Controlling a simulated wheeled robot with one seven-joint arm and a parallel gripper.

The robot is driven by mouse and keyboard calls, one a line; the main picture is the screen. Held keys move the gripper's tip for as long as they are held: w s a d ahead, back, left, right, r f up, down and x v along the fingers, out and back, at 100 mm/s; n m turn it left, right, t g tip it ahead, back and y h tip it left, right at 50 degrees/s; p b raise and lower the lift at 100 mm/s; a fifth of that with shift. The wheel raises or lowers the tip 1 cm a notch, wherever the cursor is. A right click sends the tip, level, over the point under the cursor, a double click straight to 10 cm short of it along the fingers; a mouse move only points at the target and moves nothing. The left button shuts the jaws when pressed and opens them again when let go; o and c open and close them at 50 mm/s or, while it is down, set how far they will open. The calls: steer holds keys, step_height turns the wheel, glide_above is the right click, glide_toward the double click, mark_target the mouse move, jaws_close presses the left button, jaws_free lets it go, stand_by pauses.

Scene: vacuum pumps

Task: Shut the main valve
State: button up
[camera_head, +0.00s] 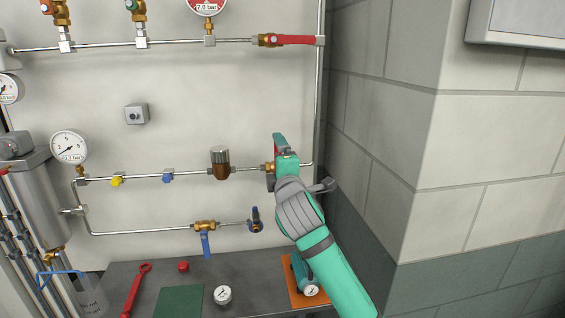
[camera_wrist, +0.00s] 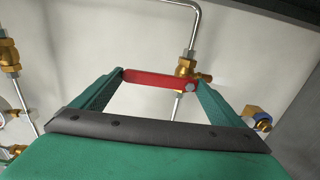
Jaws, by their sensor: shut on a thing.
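A brass valve with a red lever (camera_wrist: 150,79) sits near the right end of the middle pipe. Its brass body (camera_wrist: 186,67) also shows in the head view (camera_head: 268,167). My gripper (camera_wrist: 160,82) is shut on the red lever, with a green finger at each end of it. In the wrist view the lever lies crosswise to the pipe. In the head view my gripper (camera_head: 276,160) hides most of the lever. A second red-handled valve (camera_head: 292,40) sits on the top pipe, its handle along the pipe. I cannot tell from a label which is the main valve.
A blue-lever valve (camera_head: 206,240) and a dark blue knob (camera_head: 256,220) are on the lower pipe. A grey bench (camera_head: 245,275) below carries a red wrench (camera_head: 136,290) and a gauge (camera_head: 222,295). A block wall (camera_head: 385,130) stands close on the right.

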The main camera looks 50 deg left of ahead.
steer(key=shift+s+a+f, duration=0.1)
steer(key=shift+a+f, duration=0.05)
steer(key=o, duration=1.2)
steer(key=v, duration=1.1)
